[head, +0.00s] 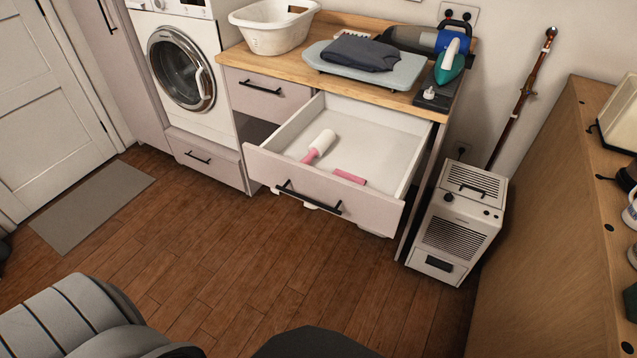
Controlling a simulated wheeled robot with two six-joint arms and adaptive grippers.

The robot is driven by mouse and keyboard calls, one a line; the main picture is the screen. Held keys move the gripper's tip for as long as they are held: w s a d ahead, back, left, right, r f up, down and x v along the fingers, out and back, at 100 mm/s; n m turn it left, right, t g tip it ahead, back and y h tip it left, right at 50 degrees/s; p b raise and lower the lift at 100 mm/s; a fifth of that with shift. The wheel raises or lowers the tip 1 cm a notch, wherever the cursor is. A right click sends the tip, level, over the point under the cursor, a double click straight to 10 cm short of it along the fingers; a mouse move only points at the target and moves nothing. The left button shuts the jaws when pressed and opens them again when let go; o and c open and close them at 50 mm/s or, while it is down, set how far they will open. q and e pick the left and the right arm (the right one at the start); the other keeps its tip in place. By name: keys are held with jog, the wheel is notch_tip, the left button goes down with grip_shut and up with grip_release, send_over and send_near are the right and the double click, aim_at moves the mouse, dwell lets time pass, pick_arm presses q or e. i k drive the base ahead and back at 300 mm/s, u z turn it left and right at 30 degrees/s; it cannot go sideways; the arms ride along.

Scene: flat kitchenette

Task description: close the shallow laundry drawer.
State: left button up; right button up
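The shallow laundry drawer (322,193) is pulled well out from under the wooden counter (385,92). Its pale front carries a black bar handle (309,198). Inside lie a white lint roller with a pink handle (319,146) and a pink item (349,177) close to the front panel. Neither gripper is in view. Only parts of my own body show along the bottom edge, apart from the drawer.
A washing machine (183,68) stands left of the counter. A white heater-like unit (458,222) stands on the floor right of the drawer. A wooden surface (545,230) borders the right. The wooden floor before the drawer is clear. A grey mat (92,206) lies at left.

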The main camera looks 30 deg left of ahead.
aim_at(384, 146)
jog(key=u, duration=0.15)
jog(key=i, duration=0.65)
jog(key=u, duration=0.6)
